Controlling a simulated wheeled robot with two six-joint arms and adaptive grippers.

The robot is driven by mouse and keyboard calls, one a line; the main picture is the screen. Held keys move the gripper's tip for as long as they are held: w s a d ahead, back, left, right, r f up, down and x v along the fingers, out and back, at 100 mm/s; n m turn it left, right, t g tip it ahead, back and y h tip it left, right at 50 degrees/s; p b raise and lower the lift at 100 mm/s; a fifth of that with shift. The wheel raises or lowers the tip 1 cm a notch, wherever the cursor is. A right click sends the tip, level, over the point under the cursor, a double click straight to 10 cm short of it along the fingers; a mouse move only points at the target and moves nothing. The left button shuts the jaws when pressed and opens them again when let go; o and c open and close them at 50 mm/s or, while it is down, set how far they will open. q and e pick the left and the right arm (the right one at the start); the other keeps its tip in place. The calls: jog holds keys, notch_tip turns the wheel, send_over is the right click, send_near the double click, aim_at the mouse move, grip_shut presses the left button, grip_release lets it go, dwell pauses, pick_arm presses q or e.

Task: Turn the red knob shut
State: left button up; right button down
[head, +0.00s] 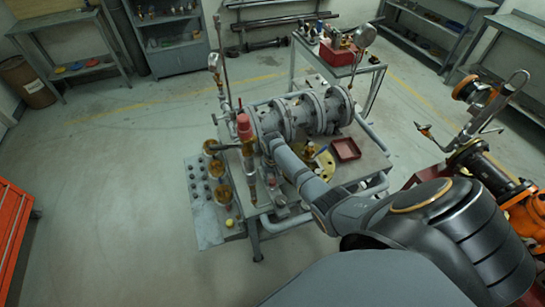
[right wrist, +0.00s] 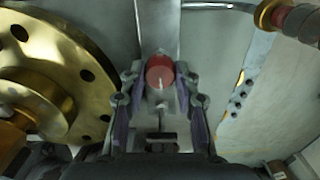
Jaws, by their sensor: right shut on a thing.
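The red knob (head: 243,121) sits at the top of an upright brass and metal stem at the left end of the flanged pipe assembly (head: 300,115). In the right wrist view the red knob (right wrist: 160,72) shows as a round end between the two fingers. My right arm reaches in from the lower right, and my right gripper (head: 251,146) is at the knob. In the right wrist view the right gripper (right wrist: 160,80) is shut on the knob, a finger on each side. My left gripper is not in view.
The assembly stands on a metal table (head: 350,178) with a red tray (head: 346,149). A large brass flange (right wrist: 50,75) is close on the left in the right wrist view. Brass flanged parts (head: 214,168) stand left of the stem. Open floor (head: 110,180) lies further left.

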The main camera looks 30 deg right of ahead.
aim_at(272, 180)
jog(key=shift+m, duration=0.5)
jog(key=c, duration=1)
grip_release()
jog(key=shift+r, duration=0.15)
notch_tip(272, 180, up, 12)
jog(key=shift+f, duration=0.2)
